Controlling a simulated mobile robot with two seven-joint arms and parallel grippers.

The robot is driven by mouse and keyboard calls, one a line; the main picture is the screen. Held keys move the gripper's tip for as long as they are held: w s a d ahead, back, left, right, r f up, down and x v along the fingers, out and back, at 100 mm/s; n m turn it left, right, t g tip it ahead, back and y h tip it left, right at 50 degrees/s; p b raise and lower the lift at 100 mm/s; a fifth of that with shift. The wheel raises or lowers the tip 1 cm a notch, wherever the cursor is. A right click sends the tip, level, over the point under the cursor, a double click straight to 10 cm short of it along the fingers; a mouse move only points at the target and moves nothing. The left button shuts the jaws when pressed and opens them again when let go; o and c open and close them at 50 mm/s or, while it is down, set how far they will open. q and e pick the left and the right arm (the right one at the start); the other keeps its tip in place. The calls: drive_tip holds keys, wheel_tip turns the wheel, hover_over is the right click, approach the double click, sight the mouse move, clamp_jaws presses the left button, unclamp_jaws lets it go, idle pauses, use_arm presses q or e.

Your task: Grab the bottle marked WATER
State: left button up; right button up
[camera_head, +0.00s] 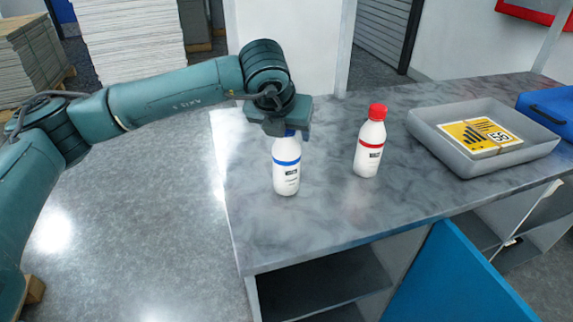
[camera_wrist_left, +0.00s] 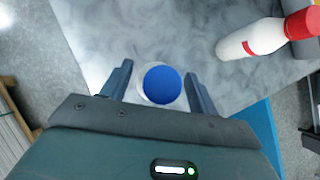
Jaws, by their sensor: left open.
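A white bottle with a blue band and a dark label (camera_head: 286,170) stands upright near the left part of the grey counter. The label is too small to read. My left gripper (camera_head: 286,133) is above it, fingers pointing down around its top. In the left wrist view the blue cap (camera_wrist_left: 162,85) sits between the two open fingers, with a gap on each side. A second white bottle with a red cap and red band (camera_head: 369,145) stands upright to the right. It also shows in the wrist view (camera_wrist_left: 262,38). My right gripper is not in view.
A grey tray (camera_head: 440,147) holding a yellow card stands right of the red-capped bottle. A blue case (camera_head: 548,107) is at the far right. The counter's front (camera_head: 330,235) is clear. Stacked sheets (camera_head: 130,38) stand on the floor behind.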

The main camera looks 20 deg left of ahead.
use_arm(q)
clamp_jaws()
idle(0.7)
drive_tip(key=shift+r, duration=0.1)
